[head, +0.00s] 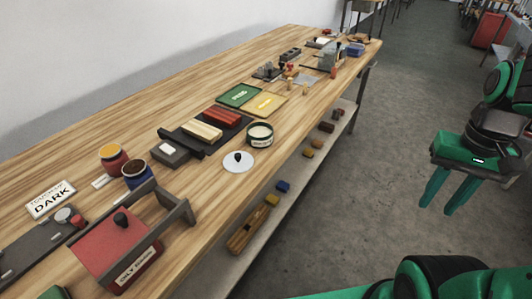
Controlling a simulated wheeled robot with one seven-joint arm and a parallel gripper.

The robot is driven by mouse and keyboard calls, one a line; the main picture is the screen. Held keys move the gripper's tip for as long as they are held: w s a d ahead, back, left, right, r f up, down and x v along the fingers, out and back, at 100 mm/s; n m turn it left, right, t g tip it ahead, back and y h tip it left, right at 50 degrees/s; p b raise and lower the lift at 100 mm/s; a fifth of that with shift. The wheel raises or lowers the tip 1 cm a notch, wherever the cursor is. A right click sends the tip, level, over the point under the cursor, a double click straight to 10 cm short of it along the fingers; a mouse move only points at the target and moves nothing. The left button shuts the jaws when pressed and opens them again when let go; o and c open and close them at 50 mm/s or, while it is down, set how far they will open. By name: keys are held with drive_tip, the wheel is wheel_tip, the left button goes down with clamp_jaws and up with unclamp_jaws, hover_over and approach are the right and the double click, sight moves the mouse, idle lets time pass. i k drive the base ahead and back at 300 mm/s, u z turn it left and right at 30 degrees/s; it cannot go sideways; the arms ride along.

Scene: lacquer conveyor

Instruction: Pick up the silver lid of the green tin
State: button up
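The silver lid (232,166) is a pale round disc with a black knob. It lies flat on the wooden bench near its front edge. The open green tin (262,143), with pale contents and a label, stands just behind and to the right of the lid. They look close together; I cannot tell if they touch. My gripper (437,206) is at the right, beyond the bench edge and over the floor. Its two green fingers point down, spread apart, with nothing between them. It is well away from the lid.
The wooden bench (120,140) has a lower shelf. Behind the lid are a dark tray (178,138) with a red and a cream block, and a grey box (170,153). Two open jars (136,176) and a red box (115,245) with a grey handle stand to the left.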

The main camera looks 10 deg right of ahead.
sight(238, 162)
drive_tip(key=z, duration=2.4)
drive_tip(key=k, duration=0.7)
drive_tip(key=u, duration=2.2)
drive_tip(key=i, duration=0.5)
drive_tip(key=z, duration=0.05)
